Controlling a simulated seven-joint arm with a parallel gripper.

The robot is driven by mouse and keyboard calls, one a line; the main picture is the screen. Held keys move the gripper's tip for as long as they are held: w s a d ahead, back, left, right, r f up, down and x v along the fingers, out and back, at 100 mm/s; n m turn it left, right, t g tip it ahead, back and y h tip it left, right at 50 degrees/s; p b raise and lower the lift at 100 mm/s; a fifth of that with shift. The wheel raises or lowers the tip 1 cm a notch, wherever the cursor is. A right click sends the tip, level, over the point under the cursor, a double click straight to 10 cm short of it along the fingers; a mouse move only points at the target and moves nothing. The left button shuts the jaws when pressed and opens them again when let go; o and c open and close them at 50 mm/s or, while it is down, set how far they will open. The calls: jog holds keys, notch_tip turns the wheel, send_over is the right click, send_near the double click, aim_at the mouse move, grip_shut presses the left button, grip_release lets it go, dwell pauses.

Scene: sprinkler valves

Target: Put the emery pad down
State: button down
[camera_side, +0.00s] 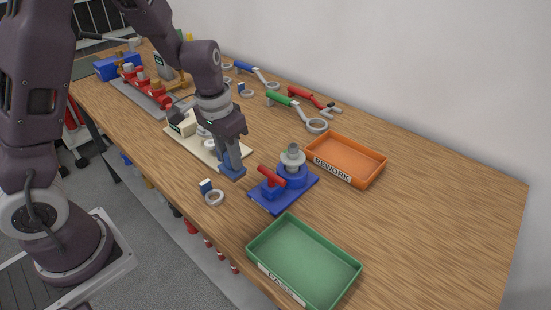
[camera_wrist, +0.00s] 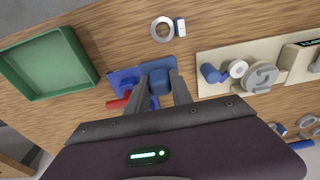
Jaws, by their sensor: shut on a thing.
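My gripper (camera_side: 232,146) is shut on a blue block, which I take to be the emery pad (camera_wrist: 160,81). In the wrist view the pad sits between the two grey fingers, with the blue valve fixture (camera_wrist: 128,78) partly behind it. In the side view my gripper points down near the right end of the cream board (camera_side: 184,141). Blue shapes overlap below it there, so the pad's lower edge and its height above the surface are hard to tell.
The blue fixture with a red handle (camera_side: 271,176) stands to the right. Beyond are the green tray (camera_side: 305,262) and orange rework tray (camera_side: 346,159). A grey ring (camera_side: 214,198) lies in front. Green-handled (camera_side: 279,98) and red-handled tools lie behind. The table's right end is clear.

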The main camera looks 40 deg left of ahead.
jog(key=w+a+r, duration=0.2)
jog(key=w, duration=1)
jog(key=w+a+r, duration=0.2)
jog(key=w, duration=0.9)
jog(key=f, duration=1)
jog(key=shift+w+f, duration=0.15)
jog(key=shift+w, duration=0.1)
jog(key=shift+f, duration=0.15)
jog(key=c, duration=1.1)
grip_release()
